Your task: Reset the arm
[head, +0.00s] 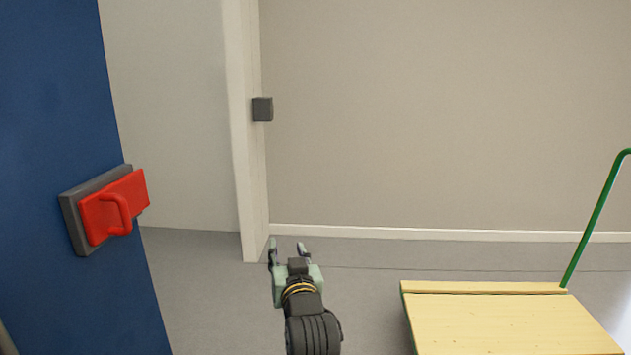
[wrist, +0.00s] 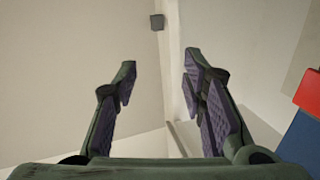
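My gripper (head: 287,247) is at the lower middle of the head view, on my raised arm. Its two fingers stand apart with nothing between them. In the wrist view my gripper (wrist: 158,80) shows both fingers with purple pads, spread wide and empty. It points toward the wall and the pale door frame (head: 242,130), and touches nothing that I can see.
A blue door (head: 60,120) with a red handle (head: 118,208) on a grey plate stands at the left. A small dark box (head: 262,109) is on the frame. A wooden cart (head: 490,325) with a green handle (head: 597,215) stands at the lower right. Grey floor lies between.

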